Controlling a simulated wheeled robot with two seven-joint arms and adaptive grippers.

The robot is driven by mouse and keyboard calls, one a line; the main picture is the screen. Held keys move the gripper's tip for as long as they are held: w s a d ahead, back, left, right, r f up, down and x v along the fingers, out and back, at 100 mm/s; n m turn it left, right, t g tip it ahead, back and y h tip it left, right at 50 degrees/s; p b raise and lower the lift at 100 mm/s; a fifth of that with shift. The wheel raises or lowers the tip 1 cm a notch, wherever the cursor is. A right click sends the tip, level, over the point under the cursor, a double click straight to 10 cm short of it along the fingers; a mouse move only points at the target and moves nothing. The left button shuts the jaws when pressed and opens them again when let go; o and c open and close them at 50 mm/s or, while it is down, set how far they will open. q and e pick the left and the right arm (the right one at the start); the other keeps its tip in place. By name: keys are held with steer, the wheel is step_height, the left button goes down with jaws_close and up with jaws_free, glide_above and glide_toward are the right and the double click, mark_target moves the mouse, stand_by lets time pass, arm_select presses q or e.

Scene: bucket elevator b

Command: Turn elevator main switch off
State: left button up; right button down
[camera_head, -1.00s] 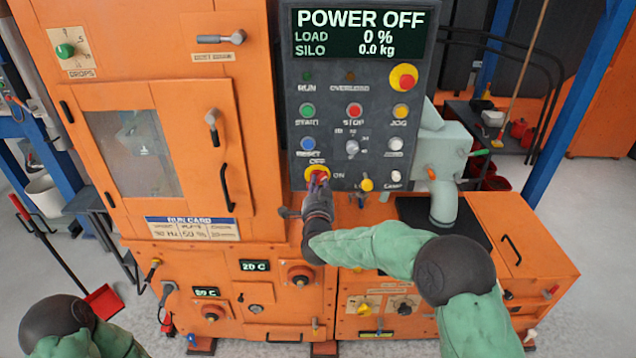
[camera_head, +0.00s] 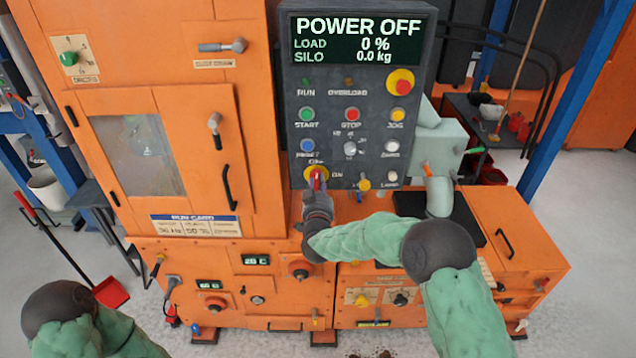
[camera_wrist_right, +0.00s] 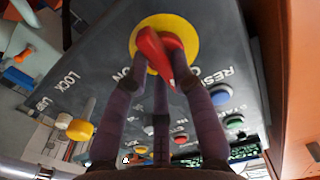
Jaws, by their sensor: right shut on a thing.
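The main switch (camera_head: 313,172) is a red handle on a round yellow plate, low on the dark control panel (camera_head: 333,85), with OFF above it and ON to its right. In the right wrist view the red handle (camera_wrist_right: 160,52) sits between the finger tips, slanted on the yellow plate. My right gripper (camera_head: 317,190) is at the switch from below, its fingers closed around the handle. The panel display (camera_head: 358,38) reads POWER OFF, LOAD 0 %, SILO 0.0 kg. My left arm shows at the lower left; its gripper is out of view.
Close to the switch are a yellow knob (camera_head: 364,184), several push buttons and a grey selector (camera_head: 350,149). A red and yellow emergency button (camera_head: 400,81) is at the panel's upper right. The orange cabinet door (camera_head: 140,155) is on the left.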

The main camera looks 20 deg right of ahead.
steer(key=shift+f+n, duration=0.1)
steer(key=shift+n, duration=0.3)
steer(key=c, duration=1)
jaws_free()
steer(key=shift+c, duration=0.2)
steer(key=v, duration=1.2)
